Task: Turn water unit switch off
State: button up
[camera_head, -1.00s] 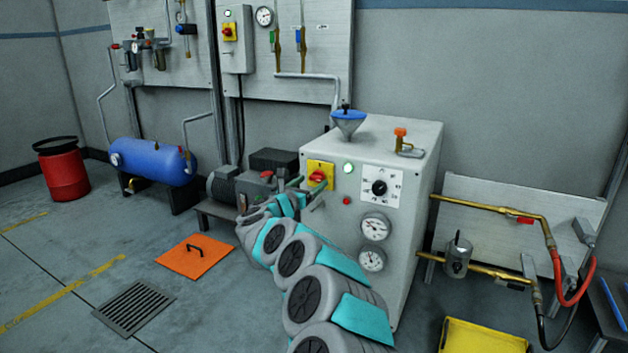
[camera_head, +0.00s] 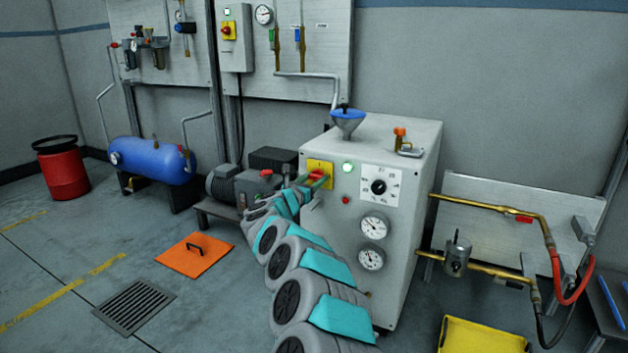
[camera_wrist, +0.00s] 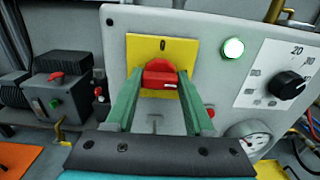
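The water unit is a light grey cabinet (camera_head: 405,215) in the middle of the head view. Its red rotary switch (camera_wrist: 160,75) sits on a yellow plate (camera_wrist: 187,49) marked 0 at the top. The red handle lies crosswise, with a white mark on its right side. My gripper (camera_wrist: 164,76) has its two green fingers open around the handle, one at each side. I cannot tell whether they touch it. In the head view my gripper (camera_head: 310,181) is at the switch and partly covers it. A round lamp beside the plate (camera_wrist: 233,49) glows pale green.
A black dial (camera_wrist: 288,85), a small red button (camera_head: 346,200) and gauges (camera_head: 374,227) are on the same panel. A motor unit (camera_head: 270,180) stands close to the left. A blue funnel (camera_head: 347,115) stands on top. An orange floor plate (camera_head: 192,262) lies at left.

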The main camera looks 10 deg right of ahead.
grip_shut()
jog(key=shift+f+n, duration=0.1)
jog(key=shift+n, duration=0.2)
jog(key=n+b, duration=0.1)
jog(key=n, duration=0.1)
jog(key=shift+n, duration=0.4)
jog(key=n+p, duration=0.1)
jog(key=n, duration=0.4)
jog(key=shift+n, duration=0.3)
jog(key=n+p, duration=0.2)
jog(key=n, duration=0.1)
jog(key=shift+r+n, duration=0.2)
jog(key=shift+n, duration=0.1)
jog(key=n+p, duration=0.3)
jog(key=n, duration=0.2)
jog(key=shift+f+p, duration=0.1)
jog(key=shift+p, duration=0.2)
jog(key=shift+n, duration=0.3)
